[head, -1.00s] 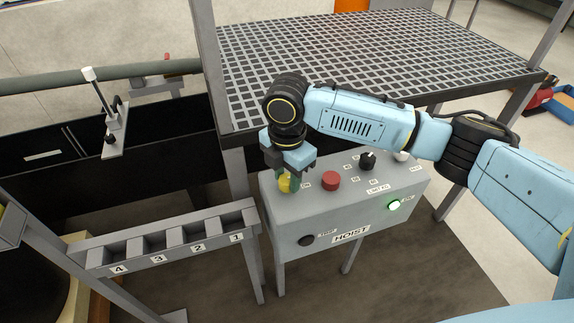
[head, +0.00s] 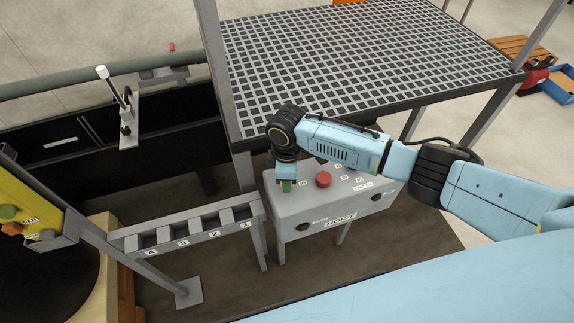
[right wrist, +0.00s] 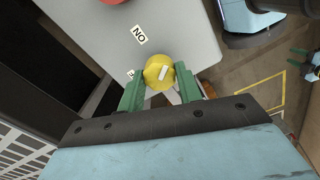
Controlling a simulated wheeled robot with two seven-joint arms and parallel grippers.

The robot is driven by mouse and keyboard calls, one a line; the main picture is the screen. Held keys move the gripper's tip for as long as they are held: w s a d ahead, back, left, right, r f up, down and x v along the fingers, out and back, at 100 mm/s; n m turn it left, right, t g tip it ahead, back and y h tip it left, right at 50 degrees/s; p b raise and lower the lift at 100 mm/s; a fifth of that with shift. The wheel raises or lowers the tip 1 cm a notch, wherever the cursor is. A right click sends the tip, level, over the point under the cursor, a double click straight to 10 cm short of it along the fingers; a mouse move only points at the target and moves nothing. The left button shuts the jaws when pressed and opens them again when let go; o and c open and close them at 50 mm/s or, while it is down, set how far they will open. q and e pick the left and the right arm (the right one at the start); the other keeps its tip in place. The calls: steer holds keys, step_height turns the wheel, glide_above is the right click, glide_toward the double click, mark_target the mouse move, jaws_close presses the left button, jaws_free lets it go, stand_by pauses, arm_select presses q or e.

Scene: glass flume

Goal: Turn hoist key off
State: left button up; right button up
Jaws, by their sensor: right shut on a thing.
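The hoist box (head: 330,205) is a grey panel on legs below the grating platform. Its yellow round key (right wrist: 158,66), with a white bar, shows in the right wrist view near the panel's edge. An ON label (right wrist: 139,35) is beside it; another label is partly hidden. My right gripper (head: 287,186) is at the panel's left end, its green fingers shut on the key's sides. In the head view the gripper hides the key. The lamp (head: 376,197) on the box front looks dark. My left gripper is not in view.
A red button (head: 323,179) stands on the panel close to my right gripper. A numbered slotted rack (head: 190,229) is left of the box. The grating platform (head: 370,60) is behind and above. A yellow control box (head: 25,210) is at far left.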

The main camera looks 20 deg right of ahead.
steer(key=m+p, duration=0.3)
steer(key=shift+a+r+m, duration=0.1)
steer(key=shift+r+m, duration=0.15)
steer(key=shift+m, duration=0.05)
steer(key=shift+w+f+m+p, duration=0.1)
steer(key=shift+m+p, duration=1.4)
steer(key=shift+m, duration=0.2)
steer(key=o, duration=1)
steer(key=shift+f, duration=0.1)
step_height(320, 180, up, 14)
steer(key=shift+f+p, duration=0.25)
steer(key=shift+p, duration=0.45)
